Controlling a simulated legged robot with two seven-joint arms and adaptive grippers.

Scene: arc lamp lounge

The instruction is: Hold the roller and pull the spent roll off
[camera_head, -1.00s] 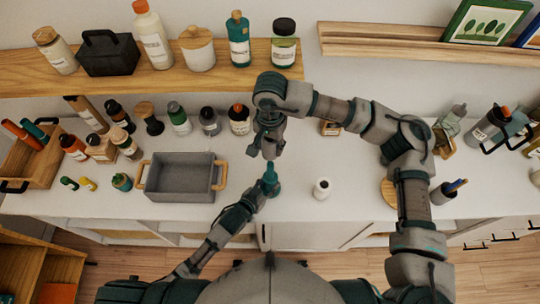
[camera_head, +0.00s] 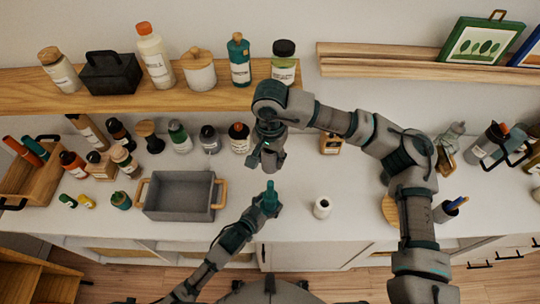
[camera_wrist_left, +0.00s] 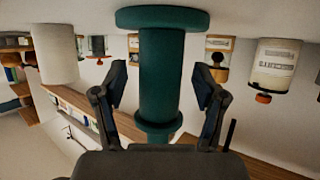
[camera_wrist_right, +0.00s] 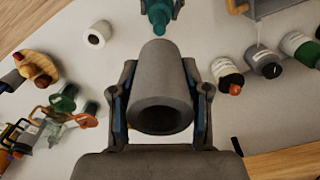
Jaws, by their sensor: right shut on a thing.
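The teal roller (camera_head: 271,191) is upright near the counter's front. It shows large in the left wrist view (camera_wrist_left: 162,75), with a wide flange and a narrower collar. My left gripper (camera_head: 262,212) has a finger on each side of it, with gaps visible between fingers and roller. My right gripper (camera_wrist_right: 158,98) is shut on the spent roll (camera_wrist_right: 163,75), a bare grey-brown tube with an open end. The tube is above the roller, apart from it as far as I see. In the head view my right gripper (camera_head: 263,165) mostly hides the tube.
A white roll (camera_head: 322,208) stands on the counter to the right. A grey basket (camera_head: 180,207) with wooden handles is to the left. Several bottles line the counter's back and the shelf (camera_head: 30,102). Counter between basket and white roll is mostly clear.

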